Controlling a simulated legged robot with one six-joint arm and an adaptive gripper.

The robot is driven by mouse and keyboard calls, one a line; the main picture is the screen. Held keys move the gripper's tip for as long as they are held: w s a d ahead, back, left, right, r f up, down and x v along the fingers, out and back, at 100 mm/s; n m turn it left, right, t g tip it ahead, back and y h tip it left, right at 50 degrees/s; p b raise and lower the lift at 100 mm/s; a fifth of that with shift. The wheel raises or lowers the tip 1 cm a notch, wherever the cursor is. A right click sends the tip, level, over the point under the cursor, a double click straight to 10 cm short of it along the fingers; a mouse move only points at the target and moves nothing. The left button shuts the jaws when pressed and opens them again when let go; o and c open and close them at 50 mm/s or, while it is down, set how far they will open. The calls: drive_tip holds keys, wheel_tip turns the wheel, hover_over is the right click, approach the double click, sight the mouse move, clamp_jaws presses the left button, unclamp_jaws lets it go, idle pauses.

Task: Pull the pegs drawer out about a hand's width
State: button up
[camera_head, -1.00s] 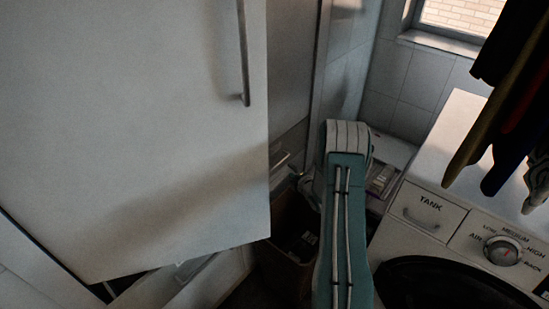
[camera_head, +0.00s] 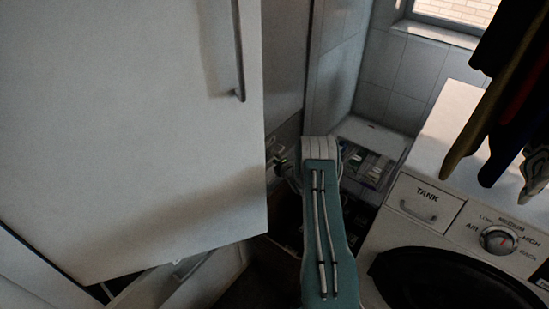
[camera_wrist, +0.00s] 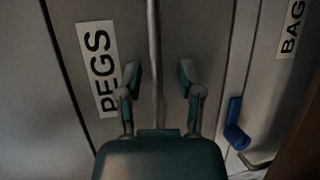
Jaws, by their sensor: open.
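The pegs drawer front (camera_wrist: 110,140) fills much of the wrist view and bears a white label reading PEGS (camera_wrist: 98,68). A slim bar handle (camera_wrist: 153,50) runs along the front, right of the label. My gripper (camera_wrist: 160,73) is open, with one finger on each side of the bar. The bar lies between the fingers, and I see a gap on both sides. In the head view my teal arm hides most of the gripper, and I cannot make out the pegs label there.
A large white door (camera_head: 130,130) stands at the left. The washing machine (camera_head: 440,225) stands at the right, with dark clothes (camera_head: 510,90) hanging above. A front labelled BAG, partly cut off (camera_wrist: 293,28), and a blue object (camera_wrist: 236,125) are right of the drawer.

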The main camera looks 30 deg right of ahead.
drive_tip(key=shift+w, duration=0.3)
clamp_jaws()
drive_tip(key=shift+s+f, duration=0.1)
drive_tip(key=s+d, duration=0.3)
drive_tip(key=s, duration=0.6)
drive_tip(key=shift+s, duration=0.3)
drive_tip(key=shift+d+f, duration=0.1)
